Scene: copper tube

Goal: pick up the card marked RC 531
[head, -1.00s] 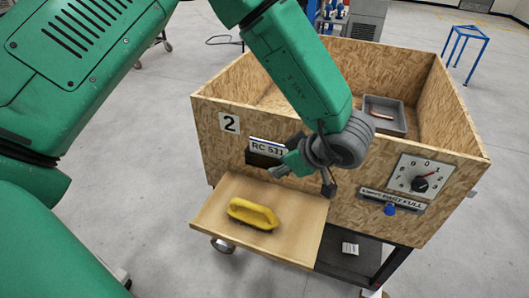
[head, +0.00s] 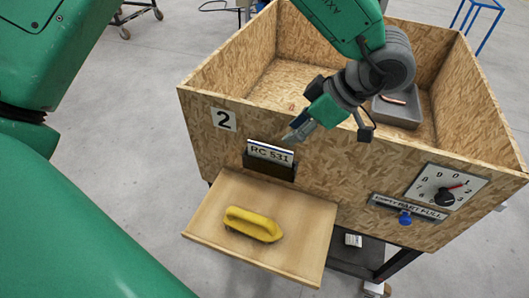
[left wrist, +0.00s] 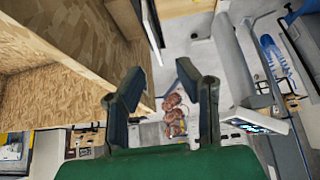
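The white card marked RC 531 (head: 270,152) stands in a dark holder (head: 269,168) on the front face of the wooden crate (head: 225,140). My left gripper (head: 294,134) is close above the card's right end, with its fingers angled down and left towards it. In the left wrist view, the two fingers of this gripper (left wrist: 166,90) are well apart with nothing held between them. I cannot make out the card in that view. My right gripper does not show.
A yellow-handled brush (head: 253,224) lies on the wooden shelf (head: 300,240) below the card. A dial (head: 443,194) and a blue knob (head: 405,218) sit at the crate's right front. A grey tray (head: 402,114) with a copper piece is inside the crate.

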